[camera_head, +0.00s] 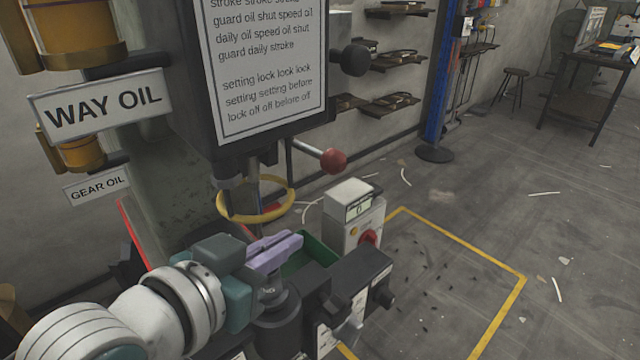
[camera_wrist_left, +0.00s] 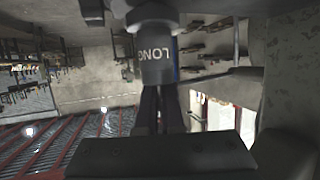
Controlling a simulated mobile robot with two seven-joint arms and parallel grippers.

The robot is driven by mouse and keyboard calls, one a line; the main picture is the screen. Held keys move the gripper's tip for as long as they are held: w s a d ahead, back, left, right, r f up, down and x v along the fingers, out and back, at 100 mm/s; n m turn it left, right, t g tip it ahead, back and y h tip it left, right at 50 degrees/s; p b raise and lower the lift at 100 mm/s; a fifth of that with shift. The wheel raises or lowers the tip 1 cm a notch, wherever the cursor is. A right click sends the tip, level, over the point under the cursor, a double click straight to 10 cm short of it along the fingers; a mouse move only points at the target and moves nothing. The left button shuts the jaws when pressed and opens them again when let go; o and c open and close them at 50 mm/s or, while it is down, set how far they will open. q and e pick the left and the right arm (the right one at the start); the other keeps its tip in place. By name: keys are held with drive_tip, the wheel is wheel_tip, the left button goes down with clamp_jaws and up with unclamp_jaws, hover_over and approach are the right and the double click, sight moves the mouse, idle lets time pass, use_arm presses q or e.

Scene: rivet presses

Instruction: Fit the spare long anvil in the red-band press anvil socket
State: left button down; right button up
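My left gripper (camera_head: 273,252), with lavender fingers and a teal body, is shut on the long anvil (camera_head: 270,292). The anvil is a dark cylinder, and part of its lettering shows just under the fingers. In the left wrist view the anvil (camera_wrist_left: 156,60) reads LONG and sits at the ends of the two fingers (camera_wrist_left: 160,105). Below it in the head view is a dark round post (camera_head: 278,325) on the press. The anvil is upright over this post; I cannot tell whether it is seated in a socket. My right gripper is not in view.
A yellow ring (camera_head: 256,204) and a red-knobbed lever (camera_head: 333,160) are above and behind the gripper. A green bin (camera_head: 310,255), a control box (camera_head: 353,222) and a black block (camera_head: 362,275) crowd its right side. A yellow-lined floor area lies right.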

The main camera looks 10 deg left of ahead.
use_arm(q)
drive_tip(key=c, duration=1)
unclamp_jaws()
drive_tip(key=p+v, duration=0.2)
drive_tip(key=v, duration=0.8)
